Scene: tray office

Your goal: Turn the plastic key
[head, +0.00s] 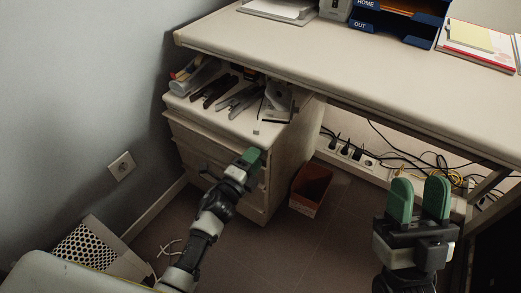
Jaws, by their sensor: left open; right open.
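I cannot make out a plastic key in the head view. It may be hidden behind my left gripper or be too small to tell. My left gripper (251,157) is at the upper front of the drawer cabinet (190,133). Its green fingers are seen nearly edge-on, and I see nothing held in them. I cannot tell whether they touch the cabinet. My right gripper (419,199) is open and empty, with its two green fingers pointing up, in front of the desk's underside and well right of the cabinet.
The desk (330,62) overhangs the cabinet, whose top holds staplers (240,99) and other office items. An orange-brown bin (311,186) stands right of the cabinet. Cables and a power strip (348,152) lie under the desk. A perforated bin (88,249) is at lower left.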

